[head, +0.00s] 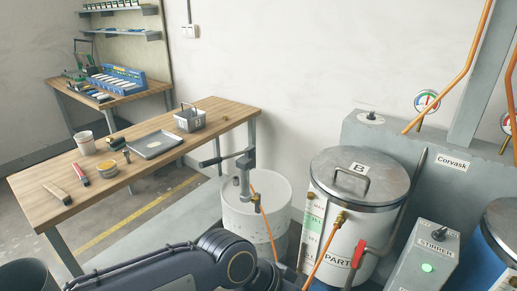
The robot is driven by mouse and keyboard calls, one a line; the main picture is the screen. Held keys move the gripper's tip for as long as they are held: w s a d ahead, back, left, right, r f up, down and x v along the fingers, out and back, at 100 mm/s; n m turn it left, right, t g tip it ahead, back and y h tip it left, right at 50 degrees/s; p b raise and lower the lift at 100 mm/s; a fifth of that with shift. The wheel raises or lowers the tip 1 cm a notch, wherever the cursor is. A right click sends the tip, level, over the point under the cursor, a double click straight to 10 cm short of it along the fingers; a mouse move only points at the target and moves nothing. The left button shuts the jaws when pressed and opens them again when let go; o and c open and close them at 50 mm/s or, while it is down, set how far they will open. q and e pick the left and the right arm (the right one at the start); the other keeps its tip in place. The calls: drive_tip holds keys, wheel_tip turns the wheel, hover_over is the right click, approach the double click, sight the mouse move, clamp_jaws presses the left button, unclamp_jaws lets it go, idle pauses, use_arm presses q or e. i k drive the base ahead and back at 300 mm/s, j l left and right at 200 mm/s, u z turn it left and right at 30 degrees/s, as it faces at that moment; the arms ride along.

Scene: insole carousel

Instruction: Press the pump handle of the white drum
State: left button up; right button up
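An orange hose runs from the pump down the drum's front. A larger white drum (335,222) with a metal lid, marked B and PART, stands to the right. My dark arm crosses the bottom in front of the white drum's foot, but neither gripper shows.
The wooden workbench (95,199) with a grey tray (154,145) and small tools stands at left, close to the handle. A red-handled valve (358,253) and a stirrer box (424,262) with a green light are at right. Orange hoses and gauges occupy the right side.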

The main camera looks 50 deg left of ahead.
sight(206, 163)
drive_tip(key=k+u, duration=0.15)
drive_tip(key=u, duration=1.8)
